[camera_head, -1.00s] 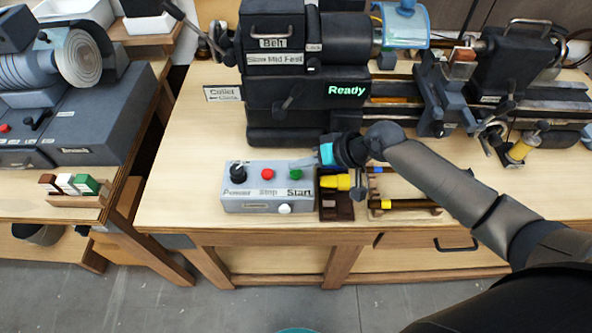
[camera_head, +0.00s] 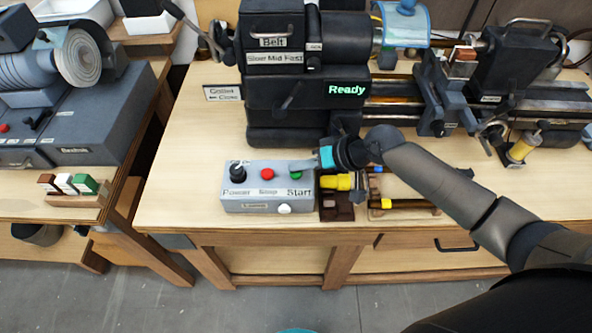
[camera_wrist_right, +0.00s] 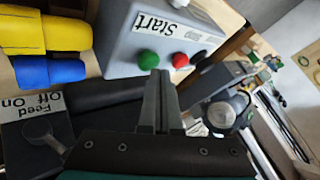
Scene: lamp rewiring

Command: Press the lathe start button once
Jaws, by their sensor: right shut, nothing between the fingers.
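The lathe control box (camera_head: 262,207) is a grey box at the front of the bench. It carries a black power knob (camera_head: 238,171), a red stop button (camera_head: 267,174) and a green start button (camera_head: 295,175). My right gripper (camera_head: 302,165) is shut and empty, with its tips at the start button, partly covering it. In the right wrist view the fingers (camera_wrist_right: 158,85) are closed together just by the green button (camera_wrist_right: 148,59); I cannot tell whether they touch it. The lathe display (camera_head: 347,90) reads "Ready". My left gripper is not in view.
The lathe (camera_head: 275,105) stands behind the control box. A dark holder with a yellow-handled tool (camera_head: 336,182) and a wooden rack (camera_head: 405,206) sit right of the box, under my right arm. The bench top left of the box is clear.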

